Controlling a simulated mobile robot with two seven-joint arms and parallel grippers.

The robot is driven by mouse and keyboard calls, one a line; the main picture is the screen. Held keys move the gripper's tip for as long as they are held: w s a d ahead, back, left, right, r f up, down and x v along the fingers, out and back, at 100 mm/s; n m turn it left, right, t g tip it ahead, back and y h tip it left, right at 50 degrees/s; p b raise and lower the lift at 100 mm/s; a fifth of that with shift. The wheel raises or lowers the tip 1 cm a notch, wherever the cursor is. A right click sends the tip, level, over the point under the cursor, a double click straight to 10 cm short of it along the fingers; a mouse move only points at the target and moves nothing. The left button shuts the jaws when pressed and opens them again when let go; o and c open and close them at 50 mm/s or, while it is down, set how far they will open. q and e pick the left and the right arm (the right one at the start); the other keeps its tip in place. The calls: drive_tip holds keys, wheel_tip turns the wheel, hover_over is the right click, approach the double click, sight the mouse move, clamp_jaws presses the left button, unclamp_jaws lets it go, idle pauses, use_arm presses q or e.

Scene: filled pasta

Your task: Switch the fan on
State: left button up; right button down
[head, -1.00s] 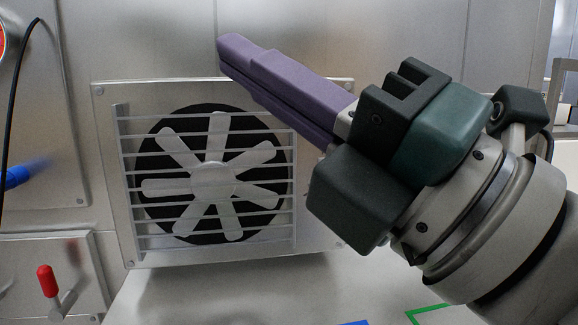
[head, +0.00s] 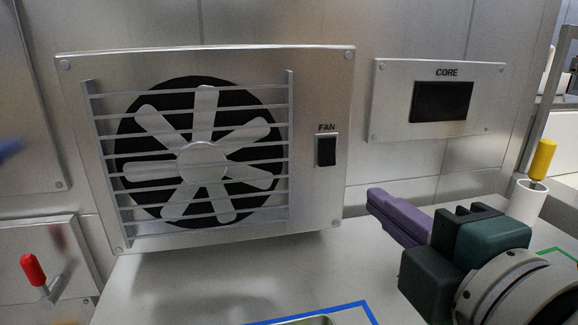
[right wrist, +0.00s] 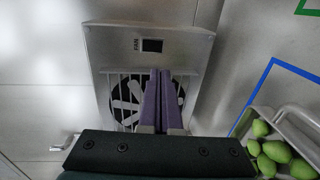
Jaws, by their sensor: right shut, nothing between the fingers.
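The fan (head: 203,160) sits behind horizontal bars in a metal panel (head: 322,80) on the wall. Its black rocker switch (head: 326,151) is on the panel's right side, under the label FAN. The switch also shows in the right wrist view (right wrist: 152,46). My right gripper (head: 372,195) is shut and empty. In the head view it is below and to the right of the switch, apart from it. In the right wrist view its purple fingers (right wrist: 160,75) point towards the panel's switch side. My left gripper is not in view.
A CORE panel with a dark screen (head: 442,102) is on the wall at right. A red-handled lever (head: 33,270) is at lower left. A white cup (head: 527,203) holds a yellow-handled thing. A tray of green pieces (right wrist: 283,155) shows in the wrist view.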

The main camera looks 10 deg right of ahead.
sight(328, 163)
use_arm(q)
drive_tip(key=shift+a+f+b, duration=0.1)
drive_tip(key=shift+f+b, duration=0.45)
use_arm(e)
drive_tip(key=w, duration=0.4)
drive_tip(key=w+f, duration=0.1)
drive_tip(key=w, duration=0.8)
drive_tip(key=shift+a+f, duration=0.25)
use_arm(q)
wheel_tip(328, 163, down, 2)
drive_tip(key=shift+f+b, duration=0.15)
drive_tip(key=shift+b, duration=1)
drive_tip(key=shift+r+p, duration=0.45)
use_arm(e)
drive_tip(key=shift+w+f, duration=0.1)
drive_tip(key=shift+w, duration=0.05)
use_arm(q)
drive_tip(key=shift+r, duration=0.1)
use_arm(e)
drive_tip(key=shift+d, duration=0.1)
